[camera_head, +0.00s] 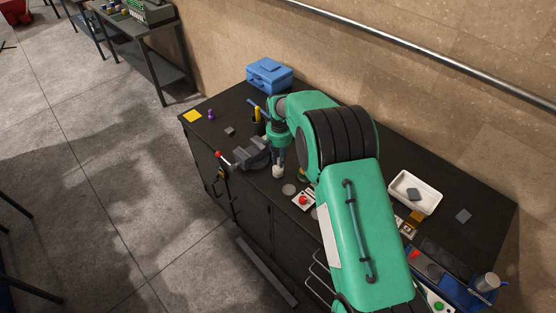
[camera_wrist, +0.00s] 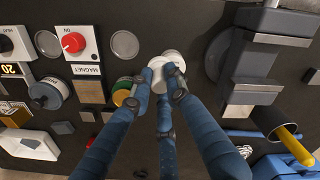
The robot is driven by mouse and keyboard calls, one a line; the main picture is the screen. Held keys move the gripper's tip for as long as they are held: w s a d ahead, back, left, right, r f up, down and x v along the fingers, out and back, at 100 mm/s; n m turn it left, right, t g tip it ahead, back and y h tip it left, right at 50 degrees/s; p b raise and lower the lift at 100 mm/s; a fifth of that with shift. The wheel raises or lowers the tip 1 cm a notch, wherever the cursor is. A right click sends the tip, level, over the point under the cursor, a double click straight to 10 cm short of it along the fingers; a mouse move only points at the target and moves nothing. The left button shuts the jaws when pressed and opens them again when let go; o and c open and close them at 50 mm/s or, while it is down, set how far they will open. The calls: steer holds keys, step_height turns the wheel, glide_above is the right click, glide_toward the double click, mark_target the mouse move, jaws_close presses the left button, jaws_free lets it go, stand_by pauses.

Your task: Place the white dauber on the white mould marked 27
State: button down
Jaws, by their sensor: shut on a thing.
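My gripper (camera_wrist: 162,77) is shut on a white round thing, which looks like the white dauber (camera_wrist: 169,58); the fingers hide part of it. In the head view the dauber (camera_head: 277,173) shows white below my gripper (camera_head: 278,160), low over the black bench between the vice and the red-knob panel. I cannot tell whether it touches the bench. I cannot make out a mould marked 27. A block marked 20 (camera_wrist: 12,70) is at the left edge of the wrist view.
A grey vice (camera_wrist: 252,92) is close on the right. A red-knob panel (camera_wrist: 75,44), a grey disc (camera_wrist: 125,44) and a green-and-yellow round thing (camera_wrist: 122,92) are on the left. In the head view are a blue toolbox (camera_head: 270,76) and a white tray (camera_head: 412,201).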

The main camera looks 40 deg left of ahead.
mark_target(278, 160)
steer(key=shift+w+a+f, duration=0.1)
steer(key=shift+w+a, duration=0.35)
steer(key=shift+a, duration=0.2)
steer(key=shift+w+a, duration=0.45)
steer(key=shift+a, duration=0.2)
steer(key=shift+f, duration=0.1)
steer(key=shift+f+p, duration=0.6)
steer(key=shift+f, duration=1.05)
steer(key=shift+f, duration=0.15)
steer(key=c, duration=1.7)
jaws_free()
steer(key=shift+o, duration=0.2)
step_height(278, 160, up, 12)
steer(key=b, duration=0.1)
steer(key=shift+b, duration=0.4)
